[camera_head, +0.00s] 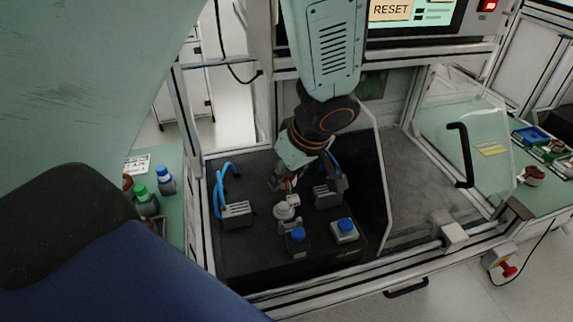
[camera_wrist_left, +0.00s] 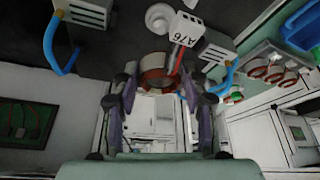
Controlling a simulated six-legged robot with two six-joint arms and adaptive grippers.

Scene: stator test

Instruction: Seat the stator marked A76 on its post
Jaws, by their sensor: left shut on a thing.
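The stator is a copper-coloured ring (camera_wrist_left: 158,72) with red and dark leads running to a white block marked A76 (camera_wrist_left: 187,30). My left gripper (camera_wrist_left: 158,95) has a finger on each side of the ring and is shut on it. In the head view my left gripper (camera_head: 308,183) reaches down into the test bay and the white block (camera_head: 293,200) shows beside it. A pale round fixture, seemingly the post (camera_head: 284,211), stands just below the block in that view; it also shows in the wrist view (camera_wrist_left: 159,16). The gap between ring and post cannot be judged. My right gripper is out of view.
Grey units with blue hoses stand left (camera_head: 237,210) and right (camera_head: 327,197) of the post. Two blue buttons (camera_head: 298,235) (camera_head: 345,225) stand in front. A clear door (camera_head: 480,140) with a black handle is at right. Bottles (camera_head: 147,201) stand on the left bench.

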